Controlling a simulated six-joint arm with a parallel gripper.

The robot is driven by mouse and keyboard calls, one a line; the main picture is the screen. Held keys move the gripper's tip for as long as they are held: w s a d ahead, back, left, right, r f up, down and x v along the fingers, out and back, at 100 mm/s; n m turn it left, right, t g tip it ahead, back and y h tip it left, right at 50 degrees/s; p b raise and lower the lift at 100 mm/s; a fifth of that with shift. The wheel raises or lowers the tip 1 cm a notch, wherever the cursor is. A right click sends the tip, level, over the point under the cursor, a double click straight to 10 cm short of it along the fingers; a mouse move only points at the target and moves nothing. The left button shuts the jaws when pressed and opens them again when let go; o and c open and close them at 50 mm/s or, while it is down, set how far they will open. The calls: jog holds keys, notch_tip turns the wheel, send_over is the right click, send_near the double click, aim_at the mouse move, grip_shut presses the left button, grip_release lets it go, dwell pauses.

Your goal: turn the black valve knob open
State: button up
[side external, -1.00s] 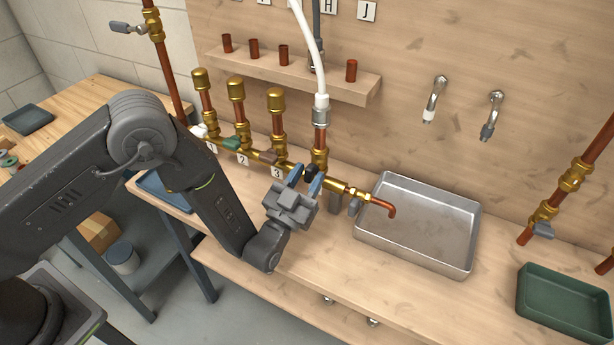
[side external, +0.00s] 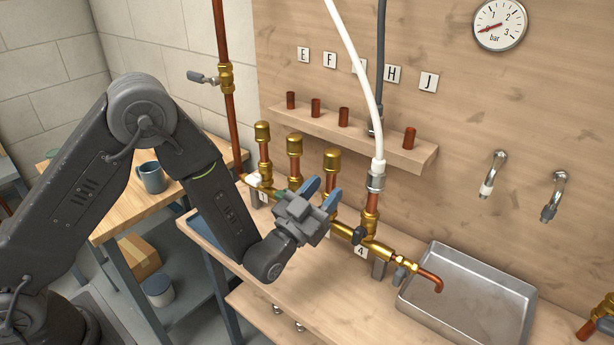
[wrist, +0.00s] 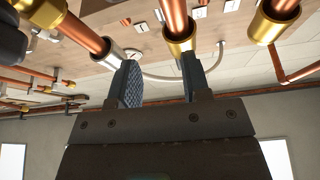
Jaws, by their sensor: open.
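The black valve knob (side external: 358,236) sits on the brass manifold (side external: 378,250) above the label 4 (side external: 360,252), at the foot of the copper riser (side external: 371,208) with the white hose. My gripper (side external: 321,193) is open and empty, up and left of the knob and apart from it, in front of the third capped riser. Its blue fingers also show in the wrist view (wrist: 160,80), with a brass-capped copper pipe beyond the gap. A dark shape at that view's left edge may be the knob; I cannot tell. My gripper hides part of the manifold.
Several brass-capped risers (side external: 295,158) stand left along the manifold, with a white knob (side external: 252,179) and a green one. A wooden shelf (side external: 360,140) is behind. The bench front is mostly clear.

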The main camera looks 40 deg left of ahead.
jog(key=a+r, duration=0.1)
jog(key=a, duration=0.1)
jog(key=a+r, duration=0.1)
jog(key=a, duration=0.1)
jog(key=shift+s+r, duration=0.15)
jog(key=shift+v, duration=1.75)
notch_tip(320, 180, up, 13)
dwell(1.3)
